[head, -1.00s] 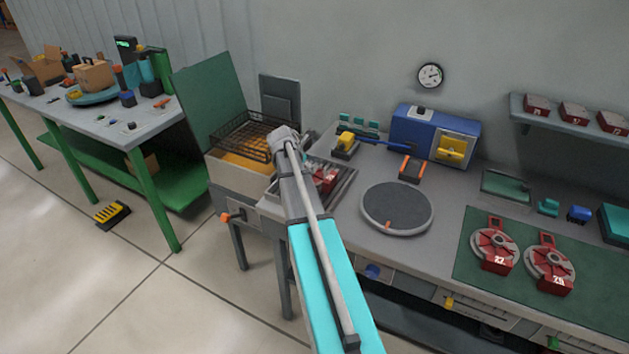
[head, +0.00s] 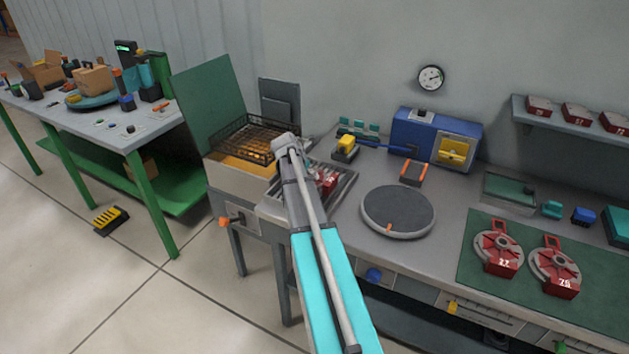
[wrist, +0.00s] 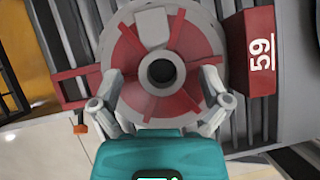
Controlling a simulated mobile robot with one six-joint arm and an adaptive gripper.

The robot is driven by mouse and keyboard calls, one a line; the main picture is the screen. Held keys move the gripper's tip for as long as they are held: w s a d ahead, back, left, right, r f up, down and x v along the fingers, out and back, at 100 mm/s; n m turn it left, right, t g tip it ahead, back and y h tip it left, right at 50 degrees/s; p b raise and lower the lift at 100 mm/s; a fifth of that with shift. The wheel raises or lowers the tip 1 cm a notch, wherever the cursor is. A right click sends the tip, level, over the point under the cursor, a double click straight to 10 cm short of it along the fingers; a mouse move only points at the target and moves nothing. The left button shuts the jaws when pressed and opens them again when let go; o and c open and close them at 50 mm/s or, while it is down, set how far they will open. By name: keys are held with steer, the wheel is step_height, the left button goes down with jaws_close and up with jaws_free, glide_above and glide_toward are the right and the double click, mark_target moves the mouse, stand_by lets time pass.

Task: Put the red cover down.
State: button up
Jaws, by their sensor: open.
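A red cover (wrist: 180,52) with a grey hub, dark centre hole and a red block marked 59 rests on a dark slatted tray in the wrist view. My gripper (wrist: 164,86) is open, with one finger on each side of the cover's near part. I cannot tell whether the fingers touch it. In the head view the cover (head: 327,183) shows partly on the tray (head: 343,193) beside my arm, which hides the rest of it and my gripper.
Two more red covers, one marked 27 (head: 498,249), lie on a green mat (head: 483,284). A round grey turntable (head: 398,211) stands between mat and tray. A wire basket (head: 247,136) sits over an orange-brown bath at the tray's left. A blue machine (head: 420,131) stands behind.

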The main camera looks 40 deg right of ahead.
jaws_close()
stand_by(0.3)
steer(key=shift+r, duration=0.15)
step_height(320, 180, up, 3)
steer(key=p, duration=0.3)
steer(key=s+a+r+p, duration=0.7)
steer(key=s+r+p, duration=0.2)
steer(key=s, duration=0.3)
steer(key=shift+r+p, duration=0.35)
steer(key=shift+p, duration=0.2)
steer(key=shift+a, duration=0.1)
stand_by(0.4)
